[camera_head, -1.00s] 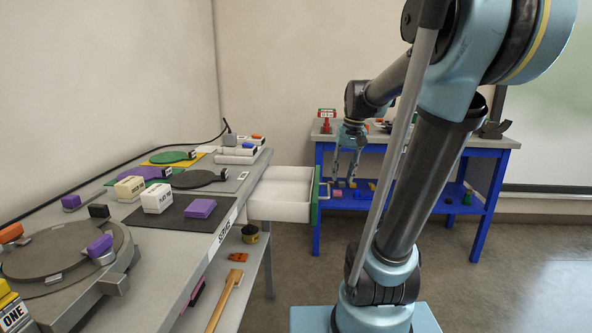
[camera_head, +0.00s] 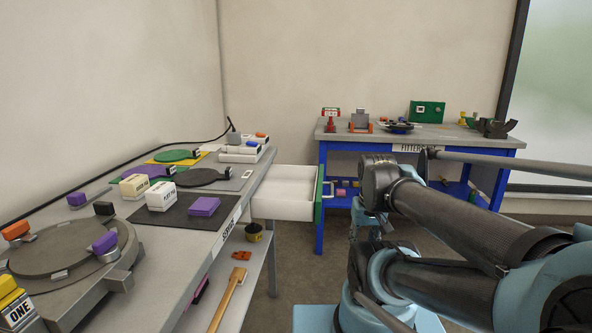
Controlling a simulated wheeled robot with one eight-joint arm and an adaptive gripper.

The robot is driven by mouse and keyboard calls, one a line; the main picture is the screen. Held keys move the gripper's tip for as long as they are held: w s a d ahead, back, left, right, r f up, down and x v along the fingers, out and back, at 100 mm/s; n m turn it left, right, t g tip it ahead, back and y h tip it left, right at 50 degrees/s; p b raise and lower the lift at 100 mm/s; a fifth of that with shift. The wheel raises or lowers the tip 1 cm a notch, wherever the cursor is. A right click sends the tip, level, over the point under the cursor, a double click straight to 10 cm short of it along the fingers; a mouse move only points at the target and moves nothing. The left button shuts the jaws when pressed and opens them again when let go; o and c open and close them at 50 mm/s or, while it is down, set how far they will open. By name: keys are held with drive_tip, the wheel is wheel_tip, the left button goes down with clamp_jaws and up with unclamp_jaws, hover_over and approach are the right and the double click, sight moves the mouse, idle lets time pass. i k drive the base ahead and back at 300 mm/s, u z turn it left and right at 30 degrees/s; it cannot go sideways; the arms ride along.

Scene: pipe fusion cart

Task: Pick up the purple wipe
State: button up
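A flat purple block (camera_head: 204,206), which looks like the purple wipe, lies on the dark mat (camera_head: 178,224) on the grey bench at left. It is beside a white box and near the bench's right edge. Other purple pieces show too, one on the round plate's rim (camera_head: 104,242) and one at the back of the bench (camera_head: 152,170). My arm reaches in from the lower right. My gripper (camera_head: 362,222) hangs below the arm's dark joint, right of the bench and well apart from the purple block. It is mostly hidden, so its fingers cannot be made out.
An open white drawer (camera_head: 284,197) juts from the bench's far right side. A white box (camera_head: 161,196) and a cream box (camera_head: 134,186) stand near the purple block. A blue-framed workbench (camera_head: 320,215) stands at the back. A wooden-handled tool (camera_head: 228,300) lies on the lower shelf.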

sight(205, 206)
drive_tip(key=u, duration=1.55)
drive_tip(key=k, duration=1.5)
drive_tip(key=z, duration=0.85)
drive_tip(key=i, duration=1)
drive_tip(key=u, duration=0.05)
